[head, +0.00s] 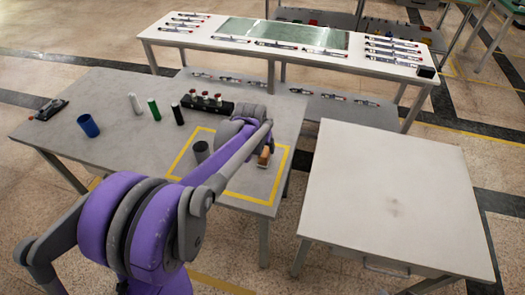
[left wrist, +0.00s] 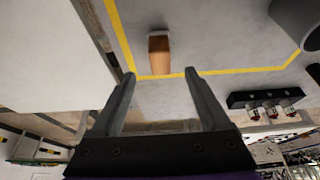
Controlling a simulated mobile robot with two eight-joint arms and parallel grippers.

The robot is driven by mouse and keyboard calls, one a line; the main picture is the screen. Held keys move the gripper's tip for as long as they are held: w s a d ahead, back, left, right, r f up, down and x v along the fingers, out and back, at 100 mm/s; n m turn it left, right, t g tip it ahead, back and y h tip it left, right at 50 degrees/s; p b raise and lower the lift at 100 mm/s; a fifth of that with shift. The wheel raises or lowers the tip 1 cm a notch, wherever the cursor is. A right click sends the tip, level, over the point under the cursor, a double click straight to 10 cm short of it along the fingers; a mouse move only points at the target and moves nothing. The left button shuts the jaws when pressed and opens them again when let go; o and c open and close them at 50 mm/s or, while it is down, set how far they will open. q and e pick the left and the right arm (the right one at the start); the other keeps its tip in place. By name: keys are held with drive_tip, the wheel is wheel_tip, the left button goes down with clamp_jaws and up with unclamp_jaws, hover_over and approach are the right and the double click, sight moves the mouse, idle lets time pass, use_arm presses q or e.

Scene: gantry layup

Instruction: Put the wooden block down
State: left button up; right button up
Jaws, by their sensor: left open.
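The wooden block (head: 264,157) is on the grey table inside the yellow taped outline, near the outline's right side. In the left wrist view the brown block (left wrist: 159,55), with a paler end, lies just beyond the fingertips. My left gripper (left wrist: 160,75) is open and empty, its two dark fingers spread apart and not touching the block. In the head view my purple arm reaches over the table and its wrist hides the fingers. My right gripper is in neither view.
A dark grey cup (head: 201,151) stands left of the block inside the yellow outline (head: 285,172). A black rack (head: 207,104) is behind the wrist. A blue cup (head: 88,126) and several cylinders stand further left. A bare pale table (head: 390,190) is at right.

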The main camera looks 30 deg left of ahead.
use_arm(q)
drive_tip(key=s+d+r+m, duration=0.1)
drive_tip(key=s+d+r, duration=0.3)
drive_tip(key=s+d, duration=0.65)
drive_tip(key=s+d+f+m, duration=0.1)
drive_tip(key=s+f, duration=0.1)
drive_tip(key=s, duration=0.5)
drive_tip(key=s+d+f+t+h, duration=0.1)
drive_tip(key=s+d, duration=0.1)
drive_tip(key=s, duration=0.5)
drive_tip(key=shift+s+d+f+m, duration=0.15)
drive_tip(key=shift+d+f+m, duration=0.15)
drive_tip(key=shift+f+m, duration=0.1)
